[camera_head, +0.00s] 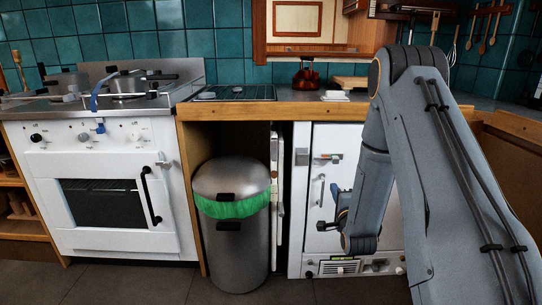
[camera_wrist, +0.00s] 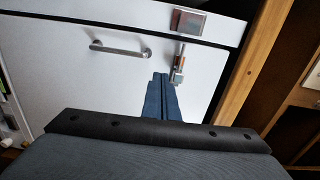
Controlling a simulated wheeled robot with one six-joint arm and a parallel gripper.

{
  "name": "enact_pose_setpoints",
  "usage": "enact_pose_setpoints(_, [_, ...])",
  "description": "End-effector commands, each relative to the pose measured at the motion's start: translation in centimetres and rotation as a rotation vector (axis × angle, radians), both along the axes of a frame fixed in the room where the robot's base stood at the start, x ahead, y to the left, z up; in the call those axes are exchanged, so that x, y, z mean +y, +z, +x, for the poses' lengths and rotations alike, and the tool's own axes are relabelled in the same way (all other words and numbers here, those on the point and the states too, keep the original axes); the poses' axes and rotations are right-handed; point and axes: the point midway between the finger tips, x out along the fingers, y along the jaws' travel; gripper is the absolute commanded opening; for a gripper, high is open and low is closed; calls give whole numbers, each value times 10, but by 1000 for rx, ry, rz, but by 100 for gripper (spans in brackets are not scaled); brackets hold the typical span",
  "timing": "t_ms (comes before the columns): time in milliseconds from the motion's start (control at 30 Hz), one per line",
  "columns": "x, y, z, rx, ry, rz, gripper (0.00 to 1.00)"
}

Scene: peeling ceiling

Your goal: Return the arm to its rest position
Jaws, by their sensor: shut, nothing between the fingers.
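My arm (camera_head: 448,170) rises at the right of the head view, bends at the top and hangs its forearm down in front of a white cabinet door (camera_head: 318,166). My gripper (camera_head: 340,207) is at the low end of the arm, in front of this door, and is partly hidden by the wrist. In the wrist view its two blue fingers (camera_wrist: 160,80) are together, with nothing between them. They show against the white door, below a metal bar handle (camera_wrist: 120,49) and beside a small metal latch (camera_wrist: 179,66). I cannot tell whether they touch the door.
A white oven (camera_head: 100,190) stands at the left with a pot (camera_head: 127,86) on top. A metal bin (camera_head: 232,250) with a green liner stands in the open bay. A wooden counter (camera_head: 290,110) runs above the door. Dark floor lies in front.

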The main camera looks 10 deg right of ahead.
Motion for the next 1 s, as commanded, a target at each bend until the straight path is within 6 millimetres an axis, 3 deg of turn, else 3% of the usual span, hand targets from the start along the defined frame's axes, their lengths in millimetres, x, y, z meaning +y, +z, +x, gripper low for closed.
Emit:
enact_pose_setpoints(233, [49,23,5,231,76,-208,0])
enact_pose_setpoints(467, [111,42,-33,530,245,-488,0])
enact_pose_setpoints(667, [160,58,-99,757,461,-719,0])
enact_pose_setpoints(1000, [219,88,-259,1030,957,-1059,0])
